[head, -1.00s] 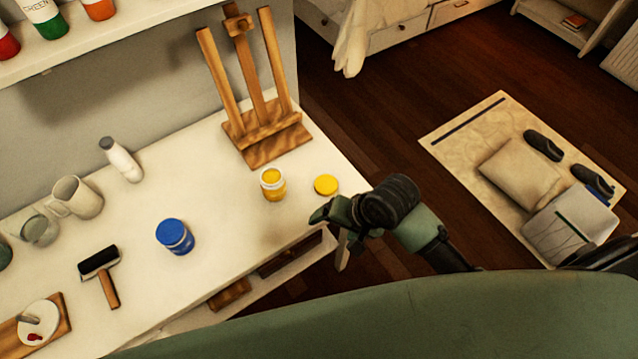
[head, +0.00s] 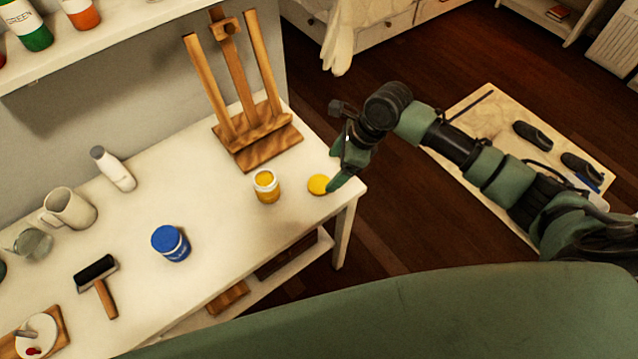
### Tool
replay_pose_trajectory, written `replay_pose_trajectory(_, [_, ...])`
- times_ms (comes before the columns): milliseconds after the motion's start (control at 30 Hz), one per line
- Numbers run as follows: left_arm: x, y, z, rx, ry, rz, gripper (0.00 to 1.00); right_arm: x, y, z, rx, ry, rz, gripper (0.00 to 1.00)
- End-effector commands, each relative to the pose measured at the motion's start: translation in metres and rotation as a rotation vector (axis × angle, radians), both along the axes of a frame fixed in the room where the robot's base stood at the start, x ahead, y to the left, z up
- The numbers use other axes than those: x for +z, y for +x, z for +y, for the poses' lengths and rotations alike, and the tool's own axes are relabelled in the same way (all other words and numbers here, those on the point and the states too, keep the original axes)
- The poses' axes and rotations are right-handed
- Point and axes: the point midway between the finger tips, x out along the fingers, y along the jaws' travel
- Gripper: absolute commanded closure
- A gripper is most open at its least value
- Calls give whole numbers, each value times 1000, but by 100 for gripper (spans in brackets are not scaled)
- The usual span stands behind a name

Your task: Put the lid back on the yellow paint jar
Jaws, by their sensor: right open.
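The yellow paint jar (head: 266,187) stands upright and uncovered on the white table, with yellow paint visible at its top. The yellow lid (head: 318,184) lies flat on the table to the right of the jar, near the table's right corner. My right gripper (head: 336,168) is at the table's right edge, just right of the lid. It is open and empty, with one finger pointing down close beside the lid; whether it touches the lid I cannot tell. My left gripper is not in view.
A wooden easel (head: 262,139) stands behind the jar and lid. A closed blue jar (head: 171,243) is left of the yellow jar. A roller (head: 98,279), white mug (head: 69,208) and white bottle (head: 113,169) are farther left. The table between the two jars is clear.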

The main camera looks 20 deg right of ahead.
Motion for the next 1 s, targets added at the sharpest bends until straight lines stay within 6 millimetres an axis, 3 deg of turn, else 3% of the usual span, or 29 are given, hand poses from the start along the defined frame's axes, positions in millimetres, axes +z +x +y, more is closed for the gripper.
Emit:
replay_pose_trajectory(400, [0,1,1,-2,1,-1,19,2,3,-3,-40,7,16,19])
replay_pose_trajectory(700, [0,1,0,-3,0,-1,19,-21,7,6,-39,8,15,19])
replay_pose_trajectory(1000, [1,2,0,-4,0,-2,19,-24,7,7,-39,6,16,19])
